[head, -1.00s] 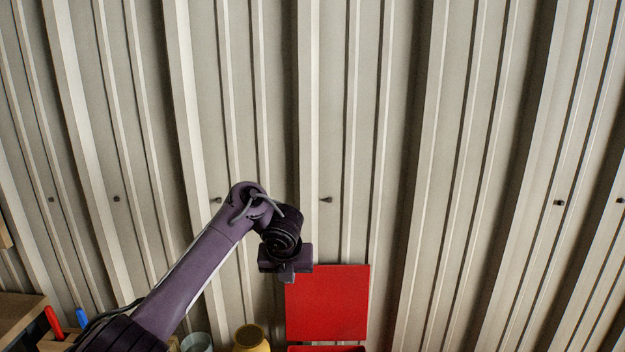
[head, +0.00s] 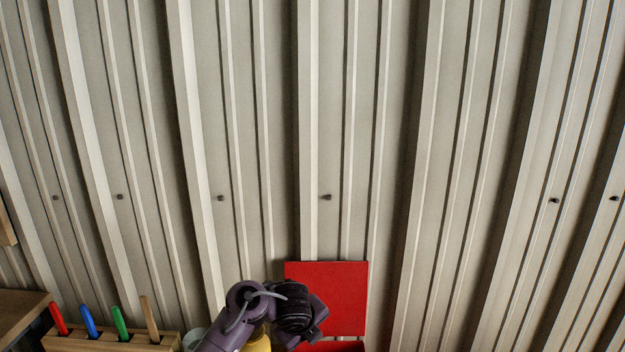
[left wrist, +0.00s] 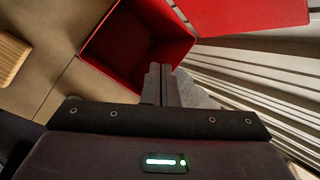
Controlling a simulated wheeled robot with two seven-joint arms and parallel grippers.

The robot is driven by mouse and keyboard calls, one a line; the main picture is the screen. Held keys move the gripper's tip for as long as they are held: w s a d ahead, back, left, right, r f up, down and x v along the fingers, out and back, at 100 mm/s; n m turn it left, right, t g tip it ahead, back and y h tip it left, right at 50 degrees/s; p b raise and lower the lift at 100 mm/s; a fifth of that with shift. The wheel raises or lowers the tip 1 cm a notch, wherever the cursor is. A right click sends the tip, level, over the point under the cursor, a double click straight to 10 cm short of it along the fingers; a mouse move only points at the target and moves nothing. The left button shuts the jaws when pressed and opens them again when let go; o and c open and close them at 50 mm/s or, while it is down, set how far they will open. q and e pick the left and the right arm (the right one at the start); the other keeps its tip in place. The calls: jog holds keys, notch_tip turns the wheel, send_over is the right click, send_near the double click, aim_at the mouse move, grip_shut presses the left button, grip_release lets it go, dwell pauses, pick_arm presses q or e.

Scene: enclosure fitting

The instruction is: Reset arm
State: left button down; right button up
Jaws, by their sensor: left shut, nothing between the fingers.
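My left gripper shows in the left wrist view (left wrist: 161,84) with its two fingers together, shut and empty. Its fingertips appear in front of a red open box (left wrist: 135,45), and I cannot tell how far above or beside it they are. In the head view my left arm comes in low at the bottom edge, in front of a red panel (head: 335,295); the fingertips are hidden there. The red panel also shows in the left wrist view (left wrist: 250,14). My right gripper is in neither view.
A corrugated metal wall (head: 270,130) fills most of the head view. A wooden rack (head: 85,343) with several coloured handles stands at the lower left. A yellow container (head: 259,343) is partly hidden behind my arm. A wooden piece (left wrist: 10,58) lies left in the left wrist view.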

pick_arm(q)
jog(key=s+a+f+n, duration=0.3)
jog(key=s+a+n, duration=0.1)
jog(key=s+n, duration=0.3)
jog(key=s+a+f+n, duration=0.35)
jog(key=s+n, duration=0.25)
jog(key=s, duration=0.2)
jog(key=s+a+r+n+g+y, duration=0.1)
jog(key=s+a+n, duration=0.55)
jog(key=s, duration=0.25)
jog(key=s+a+n+g, duration=0.1)
jog(key=s+a+n, duration=0.4)
jog(key=s+n, duration=0.3)
jog(key=s+f+m+g, duration=0.2)
jog(key=s+f, duration=0.1)
jog(key=f, duration=2.7)
jog(key=s+a+f, duration=0.3)
jog(key=s+f, duration=1.4)
jog(key=s, duration=0.2)
jog(key=shift+f+g+y, duration=0.2)
jog(key=shift+g+y, duration=0.1)
jog(key=shift+g, duration=0.1)
